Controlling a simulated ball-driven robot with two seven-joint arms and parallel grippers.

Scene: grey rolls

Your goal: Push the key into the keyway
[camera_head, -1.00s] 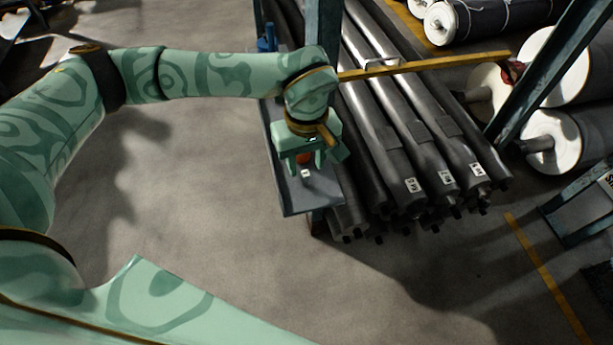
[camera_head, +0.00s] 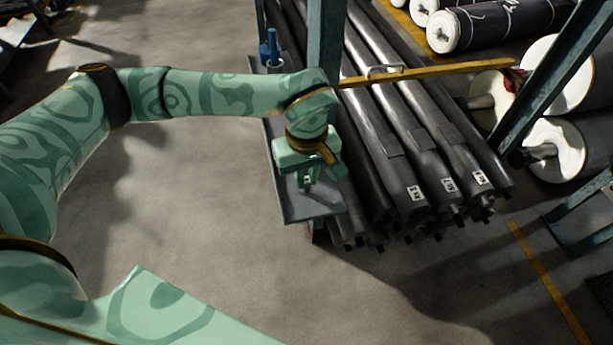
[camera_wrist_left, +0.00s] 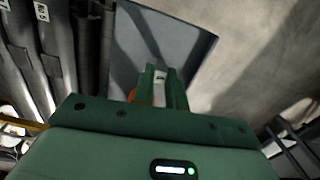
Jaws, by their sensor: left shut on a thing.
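My left gripper (camera_head: 308,182) is over the near end of the dark grey shelf (camera_head: 318,213), fingers pointing down and close together. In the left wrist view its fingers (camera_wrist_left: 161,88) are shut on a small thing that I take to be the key. A pale bit (camera_wrist_left: 158,75) shows between the fingertips, and an orange part (camera_wrist_left: 144,97) shows beside them. The fingers hide most of it. I cannot make out the keyway. A blue upright piece (camera_head: 271,48) stands at the far end of the shelf. My right gripper is not in view.
Long dark rolls with white tags (camera_head: 415,193) lie right beside the shelf. A teal post (camera_head: 325,45) rises behind my gripper, and a yellow bar (camera_head: 430,72) crosses the rolls. The concrete floor (camera_head: 215,210) left of the shelf is clear.

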